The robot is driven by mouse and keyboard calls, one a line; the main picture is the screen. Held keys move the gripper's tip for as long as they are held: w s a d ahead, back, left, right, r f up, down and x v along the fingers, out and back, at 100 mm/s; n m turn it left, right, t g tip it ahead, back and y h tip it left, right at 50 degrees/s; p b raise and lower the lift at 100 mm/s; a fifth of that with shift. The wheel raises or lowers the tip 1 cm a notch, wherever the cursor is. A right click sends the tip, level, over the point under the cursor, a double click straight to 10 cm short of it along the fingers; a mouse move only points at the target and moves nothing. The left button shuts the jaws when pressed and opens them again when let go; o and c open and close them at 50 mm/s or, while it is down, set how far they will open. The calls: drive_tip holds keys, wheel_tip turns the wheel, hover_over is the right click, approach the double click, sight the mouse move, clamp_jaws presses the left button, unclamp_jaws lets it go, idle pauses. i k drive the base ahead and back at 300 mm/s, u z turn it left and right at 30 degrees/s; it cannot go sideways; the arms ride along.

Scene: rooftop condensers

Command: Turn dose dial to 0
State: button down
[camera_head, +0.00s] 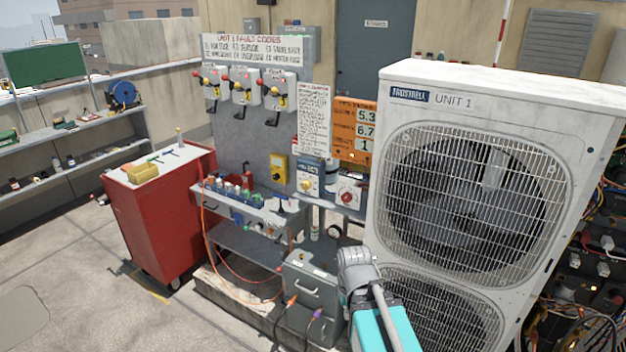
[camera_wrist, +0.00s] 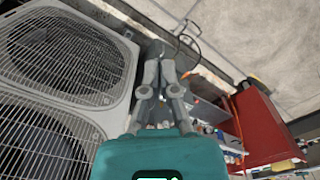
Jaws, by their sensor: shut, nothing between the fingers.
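Two small boxes with dials stand side by side at the right end of the bench: a blue-and-white one with a yellowish knob (camera_head: 306,185) and a white one with a round red knob (camera_head: 347,197). I cannot tell which is the dose dial, and their markings are too small to read. My gripper (camera_head: 357,262) is below and in front of them, beside the condenser, touching neither. In the wrist view my gripper (camera_wrist: 158,52) has its fingers together with nothing between them; neither dial can be made out there.
The condenser (camera_head: 440,100) marked UNIT 1 stands close on the right. An orange panel (camera_head: 356,130) shows 5.3, 6.7 and 1. A grey case (camera_head: 312,290) with cables sits below the bench. A red cabinet (camera_head: 160,220) is left; open floor lies front left.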

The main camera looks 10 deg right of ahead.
sight(306, 185)
drive_tip(key=k, duration=0.65)
drive_tip(key=u, duration=0.45)
drive_tip(key=i, duration=1.35)
drive_tip(key=z, duration=0.5)
